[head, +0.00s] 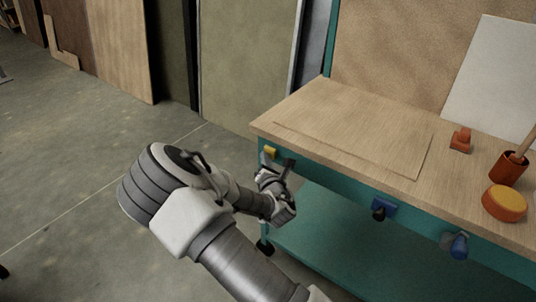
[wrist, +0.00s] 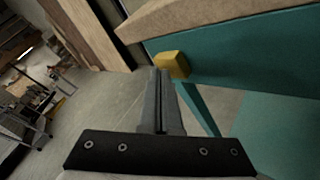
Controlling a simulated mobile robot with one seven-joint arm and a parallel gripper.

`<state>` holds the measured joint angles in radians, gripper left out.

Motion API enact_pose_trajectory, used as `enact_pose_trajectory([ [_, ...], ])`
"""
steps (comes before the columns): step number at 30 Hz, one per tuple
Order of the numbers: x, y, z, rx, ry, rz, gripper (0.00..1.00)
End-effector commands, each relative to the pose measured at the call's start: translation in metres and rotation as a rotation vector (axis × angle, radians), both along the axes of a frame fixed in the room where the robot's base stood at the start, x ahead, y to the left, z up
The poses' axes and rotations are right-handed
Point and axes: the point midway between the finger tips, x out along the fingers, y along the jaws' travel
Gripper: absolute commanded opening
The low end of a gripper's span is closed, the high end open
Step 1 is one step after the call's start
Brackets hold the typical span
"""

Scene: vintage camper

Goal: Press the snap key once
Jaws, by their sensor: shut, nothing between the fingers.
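A small yellow block-shaped key (head: 269,151) sits on the teal front rail of the workbench, near its left corner; I take it to be the snap key, though no label is readable. It also shows in the wrist view (wrist: 172,65), just beyond my fingertips. My gripper (head: 272,163) is in front of the bench's left end, close to the yellow key. In the wrist view my gripper (wrist: 159,73) has its fingers together and empty, with the tips at the key's lower left edge. I cannot tell whether they touch it.
The wooden benchtop (head: 310,110) overhangs the teal rail. A blue fitting with a dark knob (head: 382,208) and a blue-grey knob (head: 456,245) are further right on the rail. A teal lower shelf (head: 340,235) lies below.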

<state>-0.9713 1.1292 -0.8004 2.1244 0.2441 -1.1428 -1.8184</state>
Motion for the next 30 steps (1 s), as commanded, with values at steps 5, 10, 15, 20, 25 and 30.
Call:
enact_pose_trajectory([
  [5, 0.002, -0.002, 0.0, 0.0, -0.002, -0.001, 0.0],
  [10, 0.004, -0.003, 0.001, 0.0, -0.002, -0.001, 0.0],
  [15, 0.004, -0.003, 0.001, 0.0, -0.002, -0.001, 0.0],
  [20, 0.003, -0.002, 0.001, 0.0, -0.002, -0.001, 0.0],
  [25, -0.003, 0.003, 0.0, -0.001, -0.001, 0.001, 0.0],
  [30, -0.01, 0.008, 0.0, 0.0, -0.001, -0.001, 0.0],
])
